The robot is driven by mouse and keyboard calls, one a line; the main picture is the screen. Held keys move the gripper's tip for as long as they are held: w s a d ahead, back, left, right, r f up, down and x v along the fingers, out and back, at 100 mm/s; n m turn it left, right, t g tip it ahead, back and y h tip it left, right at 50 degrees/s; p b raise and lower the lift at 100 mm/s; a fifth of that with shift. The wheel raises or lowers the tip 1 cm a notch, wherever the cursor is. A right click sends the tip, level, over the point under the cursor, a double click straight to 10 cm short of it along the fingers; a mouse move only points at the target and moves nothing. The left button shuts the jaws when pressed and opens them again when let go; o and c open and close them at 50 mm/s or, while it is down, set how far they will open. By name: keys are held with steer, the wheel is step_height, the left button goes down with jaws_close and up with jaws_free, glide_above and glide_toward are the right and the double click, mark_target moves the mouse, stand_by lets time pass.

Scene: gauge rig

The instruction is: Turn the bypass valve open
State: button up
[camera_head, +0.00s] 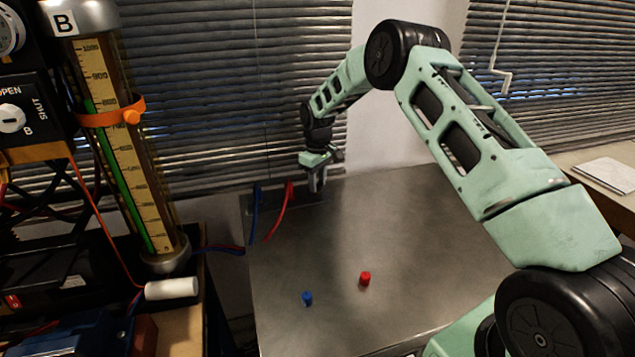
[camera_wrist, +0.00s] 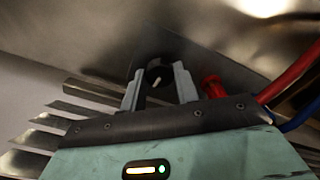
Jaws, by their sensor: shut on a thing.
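In the wrist view my gripper (camera_wrist: 159,72) has its two grey fingers on either side of a dark round knob (camera_wrist: 158,77), and it is shut on it. This knob seems to be the bypass valve; I see no label on it. Its white pointer line is slanted, with its upper end to the right. In the head view my gripper (camera_head: 317,182) points down at the far left part of the metal bench top (camera_head: 420,235). There the gripper hides the knob.
Red (camera_head: 278,215) and blue (camera_head: 254,215) hoses run left of my gripper. A red cap (camera_head: 365,278) and a blue cap (camera_head: 307,298) stand on the bench. A gauge tube (camera_head: 125,140) marked B and an OPEN/SHUT dial (camera_head: 12,118) are at left. Window blinds (camera_head: 230,80) hang behind.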

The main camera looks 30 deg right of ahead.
mark_target(318, 184)
steer(key=shift+n, duration=0.9)
steer(key=o, duration=1)
steer(key=shift+c, duration=0.2)
steer(key=shift+r, duration=0.15)
step_height(318, 184, up, 17)
steer(key=b, duration=0.2)
steer(key=shift+r, duration=0.1)
